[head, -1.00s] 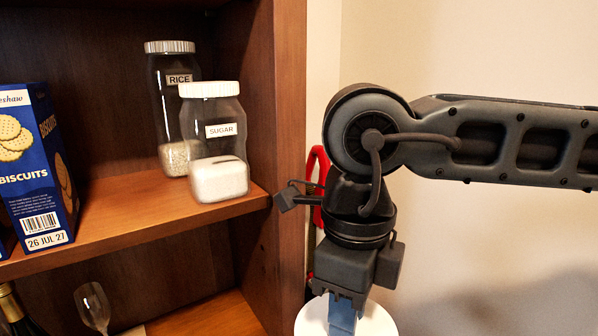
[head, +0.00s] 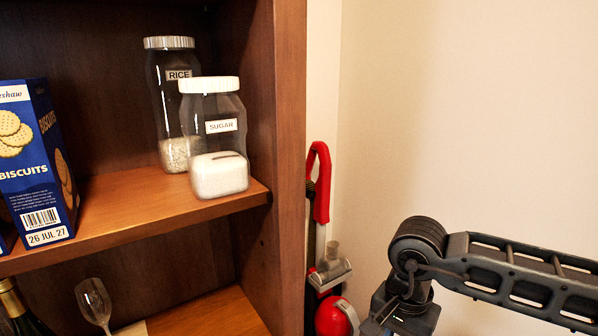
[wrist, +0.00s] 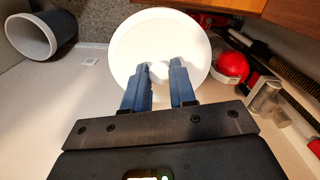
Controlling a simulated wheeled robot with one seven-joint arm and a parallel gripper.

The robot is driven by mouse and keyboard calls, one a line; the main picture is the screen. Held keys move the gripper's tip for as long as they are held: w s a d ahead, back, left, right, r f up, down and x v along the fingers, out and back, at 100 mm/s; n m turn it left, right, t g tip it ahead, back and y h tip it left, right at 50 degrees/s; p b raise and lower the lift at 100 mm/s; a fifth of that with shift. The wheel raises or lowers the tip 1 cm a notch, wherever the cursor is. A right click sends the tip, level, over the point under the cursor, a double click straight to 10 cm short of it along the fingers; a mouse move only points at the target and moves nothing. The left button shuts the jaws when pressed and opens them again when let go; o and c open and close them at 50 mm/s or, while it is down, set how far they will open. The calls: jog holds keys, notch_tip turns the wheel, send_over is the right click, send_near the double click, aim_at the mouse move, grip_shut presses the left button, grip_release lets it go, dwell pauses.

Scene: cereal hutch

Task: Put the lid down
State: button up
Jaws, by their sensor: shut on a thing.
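The lid (wrist: 135,42) is a round white disc with a small knob, seen in the wrist view. My gripper (wrist: 163,70) has its two blue fingers shut on the lid's knob at the middle of the disc. The lid is held in front of the fingers and appears clear of the surface behind it. In the head view now, neither the lid nor the fingers show; only my arm is at the lower right.
A red vacuum cleaner (head: 321,195) stands beside the wooden hutch (head: 288,130). Rice and sugar jars (head: 218,176) stand on its shelf. Pale floor lies left of the lid.

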jog(key=d+f+n+b, duration=0.2)
jog(key=f+n+b, duration=0.2)
jog(key=f, duration=0.5)
jog(key=s+d+f+n+b, duration=0.1)
jog(key=f+n+b, duration=0.3)
jog(key=f, duration=0.6)
jog(key=shift+d+f+n+b, duration=0.2)
jog(key=shift+d+n+b, duration=0.1)
jog(key=shift+d+b, duration=0.4)
